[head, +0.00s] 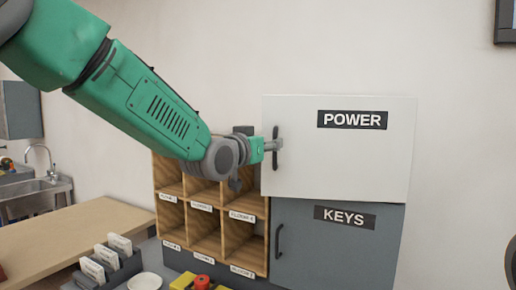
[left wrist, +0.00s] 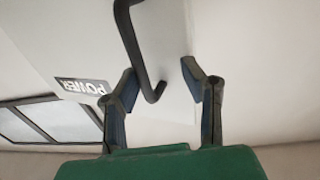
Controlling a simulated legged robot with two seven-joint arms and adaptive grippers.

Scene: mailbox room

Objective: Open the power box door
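The power box (head: 345,160) is a white cabinet on the wall with a black POWER label. Its door looks closed. A dark vertical handle (head: 276,148) is on the door's left side. My left gripper (head: 278,145) is at this handle, coming from the left. In the left wrist view, my left gripper's two fingers (left wrist: 158,88) are spread apart, and the lower end of the black handle (left wrist: 153,93) shows between them. I see no clear contact. The POWER label (left wrist: 82,86) appears upside down there. My right gripper is not in view.
A grey KEYS box (head: 340,250) with its own handle sits directly below. Wooden pigeonholes (head: 205,228) stand to the left, under my left arm. A wooden counter (head: 75,235) and a sink (head: 38,190) are farther left. The wall right of the boxes is mostly bare.

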